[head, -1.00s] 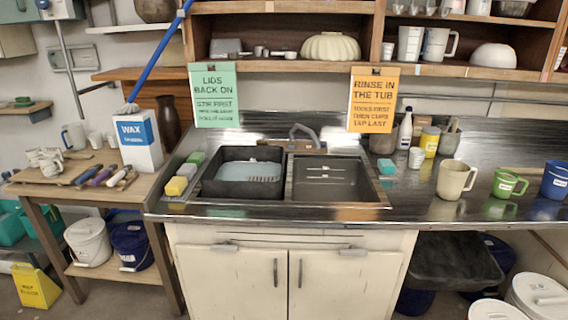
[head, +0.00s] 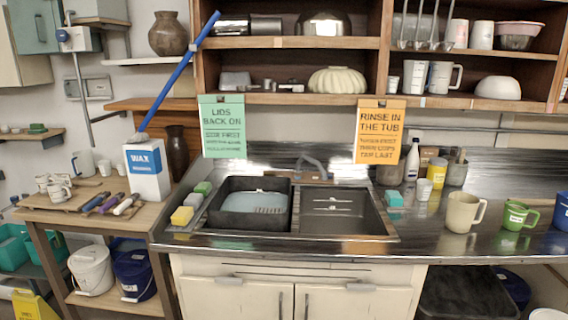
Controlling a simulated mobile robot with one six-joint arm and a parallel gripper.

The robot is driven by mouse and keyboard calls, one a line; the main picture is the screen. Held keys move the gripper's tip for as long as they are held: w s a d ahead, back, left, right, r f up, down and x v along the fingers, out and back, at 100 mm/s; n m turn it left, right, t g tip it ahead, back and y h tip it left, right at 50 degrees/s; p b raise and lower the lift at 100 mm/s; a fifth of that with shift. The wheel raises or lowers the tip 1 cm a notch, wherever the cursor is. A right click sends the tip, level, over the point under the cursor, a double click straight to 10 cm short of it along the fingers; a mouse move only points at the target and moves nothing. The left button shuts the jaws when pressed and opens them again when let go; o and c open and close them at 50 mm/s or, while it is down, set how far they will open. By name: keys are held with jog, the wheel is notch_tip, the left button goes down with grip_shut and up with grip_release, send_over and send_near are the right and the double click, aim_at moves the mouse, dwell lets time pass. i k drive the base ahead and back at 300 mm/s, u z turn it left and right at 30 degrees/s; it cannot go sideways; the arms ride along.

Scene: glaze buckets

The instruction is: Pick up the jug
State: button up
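A cream jug (head: 463,212) with its handle to the right stands upright on the steel counter, right of the sink. A smaller green jug (head: 515,216) with a pale label stands to its right. A blue jug (head: 561,211) is cut off by the right edge of the view. Other jug-like vessels are a white one on the shelf (head: 444,77) and a pale one (head: 84,162) on the left side table. I cannot tell which one the task means. My gripper is not in view.
The sink holds a dark tub (head: 238,217) at left and has an open basin (head: 345,225) at right. Bottles and pots stand behind the cream jug. A white WAX box (head: 147,170) stands on the wooden side table (head: 150,213). Counter in front of the jugs is clear.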

aim_at(516, 212)
jog(key=z, duration=4.2)
jog(key=i, duration=0.1)
jog(key=u, duration=2.9)
